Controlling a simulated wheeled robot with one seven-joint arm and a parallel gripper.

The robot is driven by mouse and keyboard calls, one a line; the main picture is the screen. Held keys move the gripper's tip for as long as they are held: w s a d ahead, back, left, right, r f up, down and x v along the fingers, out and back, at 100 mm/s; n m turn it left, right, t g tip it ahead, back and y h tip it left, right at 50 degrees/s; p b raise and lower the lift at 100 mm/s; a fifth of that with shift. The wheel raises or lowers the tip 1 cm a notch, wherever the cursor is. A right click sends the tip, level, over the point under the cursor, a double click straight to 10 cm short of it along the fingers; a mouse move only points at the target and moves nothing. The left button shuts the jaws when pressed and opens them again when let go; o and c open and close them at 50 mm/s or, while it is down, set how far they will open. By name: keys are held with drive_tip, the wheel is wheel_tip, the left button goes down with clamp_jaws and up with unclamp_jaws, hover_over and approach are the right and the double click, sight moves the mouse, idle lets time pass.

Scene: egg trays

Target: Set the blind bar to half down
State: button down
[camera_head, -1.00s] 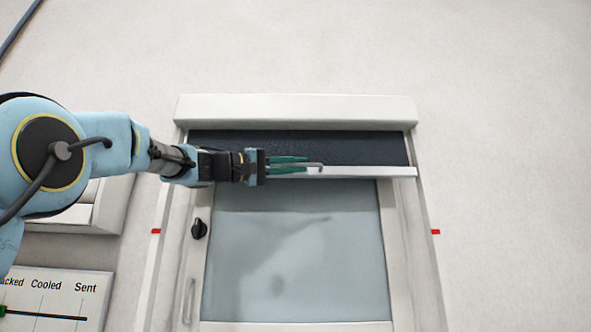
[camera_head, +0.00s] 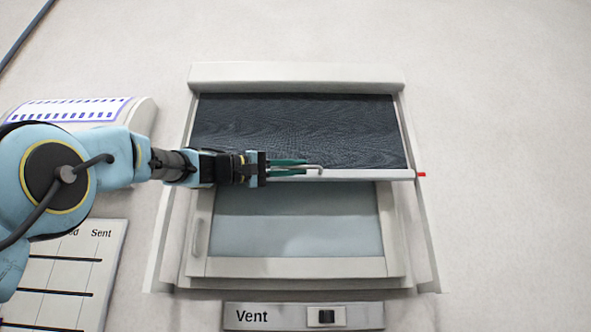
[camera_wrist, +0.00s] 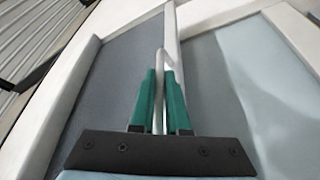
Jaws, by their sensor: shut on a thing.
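The pale blind bar (camera_head: 370,175) runs across the window at the lower edge of the dark blind cloth (camera_head: 300,125). Its right end is level with the red mark (camera_head: 421,174) on the right of the frame. The left mark is not visible; my arm covers that side. My gripper (camera_head: 306,166), with green fingers, is shut on the bar's thin pale handle, whose bent tip shows just past the fingers. In the wrist view, the handle (camera_wrist: 160,60) lies between the two fingers (camera_wrist: 159,85), and the bar (camera_wrist: 171,35) runs beyond them.
The blind's housing (camera_head: 297,75) is above the cloth. Below the bar are the window pane (camera_head: 300,235) and a Vent panel with a switch (camera_head: 326,317). A chart with "Sent" (camera_head: 75,275) and a blue-patterned box (camera_head: 75,110) are at left. The wall at right is clear.

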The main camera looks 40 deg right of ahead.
drive_tip(key=shift+f, duration=0.2)
drive_tip(key=c, duration=0.9)
unclamp_jaws()
drive_tip(key=b+v, duration=0.4)
drive_tip(key=v, duration=0.7)
drive_tip(key=shift+d, duration=0.1)
